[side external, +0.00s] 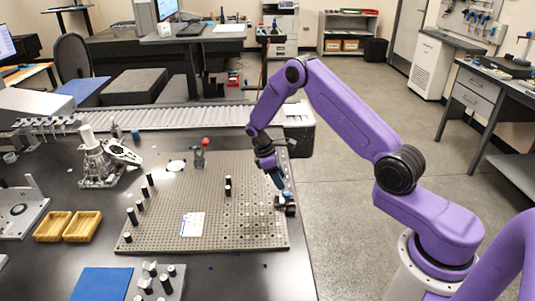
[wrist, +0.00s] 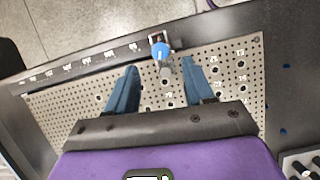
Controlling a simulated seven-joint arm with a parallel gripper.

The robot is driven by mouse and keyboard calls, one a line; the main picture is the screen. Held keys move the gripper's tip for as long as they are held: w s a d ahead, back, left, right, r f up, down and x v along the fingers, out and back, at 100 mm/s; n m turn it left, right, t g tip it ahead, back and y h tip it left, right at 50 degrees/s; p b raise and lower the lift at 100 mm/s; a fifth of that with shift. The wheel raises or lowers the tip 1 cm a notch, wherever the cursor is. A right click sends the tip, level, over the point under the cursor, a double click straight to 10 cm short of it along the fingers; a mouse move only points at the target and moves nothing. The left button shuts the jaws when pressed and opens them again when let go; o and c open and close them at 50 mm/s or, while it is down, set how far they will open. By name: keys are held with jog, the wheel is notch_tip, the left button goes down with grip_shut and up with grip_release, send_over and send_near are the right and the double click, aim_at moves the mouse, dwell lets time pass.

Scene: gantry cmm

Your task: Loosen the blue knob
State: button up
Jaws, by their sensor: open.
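The blue knob (wrist: 160,50) is round and sits on a small dark fixture with a grey stem at the edge of the perforated plate. In the wrist view it lies just beyond and between my fingertips, apart from both. In the side external view the knob (side external: 287,195) is small, on its dark fixture at the plate's right edge. My gripper (wrist: 160,72) is open, with its two blue fingers apart and nothing between them. In the side external view my gripper (side external: 279,181) points down just above and left of the knob, partly hiding it.
The perforated plate (side external: 240,225) carries several black posts (side external: 132,216) and a white paper card (side external: 192,224). A red-tipped probe (side external: 201,155) stands at the plate's back. Yellow trays (side external: 82,226) lie at left. The plate between the posts and my gripper is mostly clear.

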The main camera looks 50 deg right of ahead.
jog(key=v, duration=1.1)
jog(key=shift+r, duration=0.3)
jog(key=shift+w+a, duration=0.1)
jog(key=shift+a, duration=0.05)
jog(key=s+a+r+n+t, duration=0.25)
jog(key=s+a+r, duration=0.65)
jog(key=s+a, duration=0.55)
jog(key=s+d+r+n+t+y, duration=0.1)
jog(key=s+r+n+y, duration=0.1)
jog(key=s, duration=2.1)
jog(key=shift+d+y, duration=0.15)
jog(key=shift+y, duration=0.45)
